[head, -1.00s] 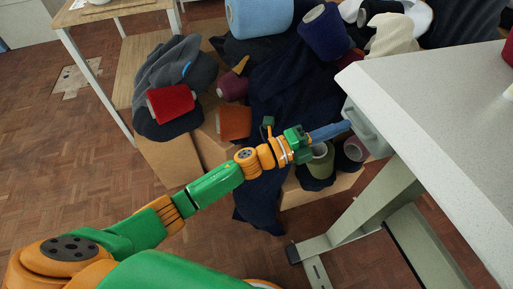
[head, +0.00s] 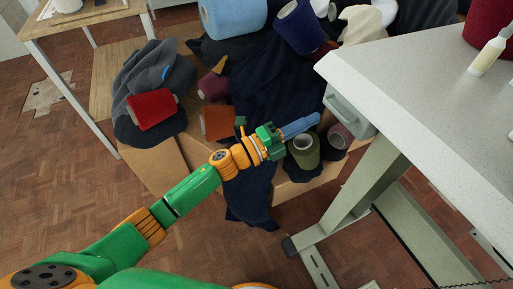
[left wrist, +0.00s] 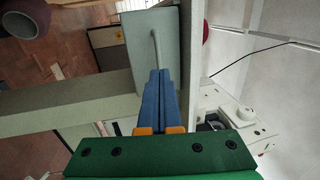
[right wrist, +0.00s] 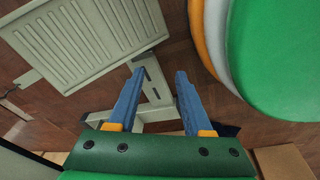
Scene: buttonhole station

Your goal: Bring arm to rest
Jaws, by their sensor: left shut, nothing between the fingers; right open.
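My left arm reaches in from the left in the head view. Its gripper (head: 300,126) is shut and empty, in the air just left of the grey table's drawer-like box. In the left wrist view its blue fingers (left wrist: 158,100) lie together with nothing between them. My right gripper does not show in the head view. In the right wrist view its blue fingers (right wrist: 155,98) stand apart with nothing between them, above the floor and a grey-green stand.
The grey worktable (head: 430,110) fills the right, with a pale bottle (head: 487,55) on it. Wooden boxes with dark cloth and yarn cones, including a red cone (head: 152,109) and an olive cone (head: 304,149), stand beyond my left gripper. Parquet floor (head: 50,180) is clear at left.

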